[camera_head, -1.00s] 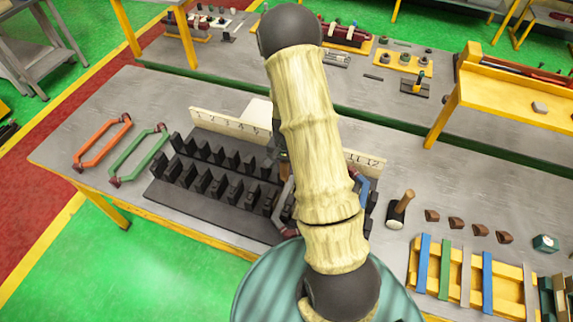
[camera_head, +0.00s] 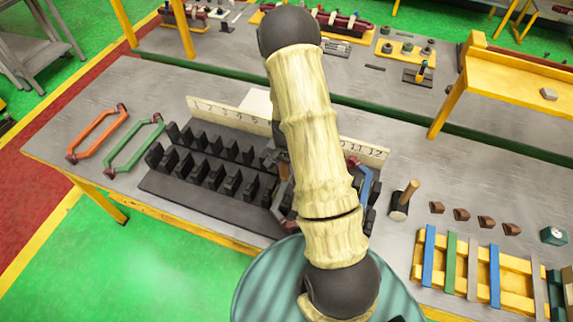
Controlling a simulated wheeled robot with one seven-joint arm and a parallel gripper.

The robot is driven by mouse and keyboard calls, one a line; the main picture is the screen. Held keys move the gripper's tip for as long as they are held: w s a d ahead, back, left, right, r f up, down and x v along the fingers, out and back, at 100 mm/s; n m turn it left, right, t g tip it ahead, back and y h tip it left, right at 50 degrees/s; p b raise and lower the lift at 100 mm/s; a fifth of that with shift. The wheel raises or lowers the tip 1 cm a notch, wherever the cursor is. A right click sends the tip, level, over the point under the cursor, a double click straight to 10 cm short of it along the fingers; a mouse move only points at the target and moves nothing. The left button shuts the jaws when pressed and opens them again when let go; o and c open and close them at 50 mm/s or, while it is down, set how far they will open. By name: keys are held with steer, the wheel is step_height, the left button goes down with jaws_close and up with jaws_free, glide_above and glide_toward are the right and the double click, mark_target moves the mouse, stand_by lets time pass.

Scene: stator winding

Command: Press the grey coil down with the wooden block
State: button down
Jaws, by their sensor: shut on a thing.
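The slotted black stator (camera_head: 205,197) lies on the bench with rows of dark teeth, left of and behind my arm. The grey coil (camera_head: 279,203) sits among the teeth at the stator's right part, with a dark red end near the front edge; my arm hides much of it. My gripper (camera_head: 282,158) is mostly hidden behind my arm. A small brown strip of the wooden block (camera_head: 284,173) shows below it, over the grey coil. Whether the block touches the coil cannot be told.
A blue coil (camera_head: 364,190) is at the stator's right end. A numbered white strip (camera_head: 225,112) stands behind. Orange (camera_head: 97,133) and green (camera_head: 133,146) coils lie left. A mallet (camera_head: 402,203), brown blocks (camera_head: 461,214) and a yellow rack (camera_head: 509,262) are right.

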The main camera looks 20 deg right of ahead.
mark_target(286, 173)
steer(key=shift+f+b, duration=0.95)
steer(key=shift+f, duration=0.5)
steer(key=shift+f+b, duration=0.55)
steer(key=shift+f, duration=0.05)
stand_by(1.2)
stand_by(0.6)
steer(key=shift+r+p, duration=4.15)
steer(key=shift+r, duration=1.7)
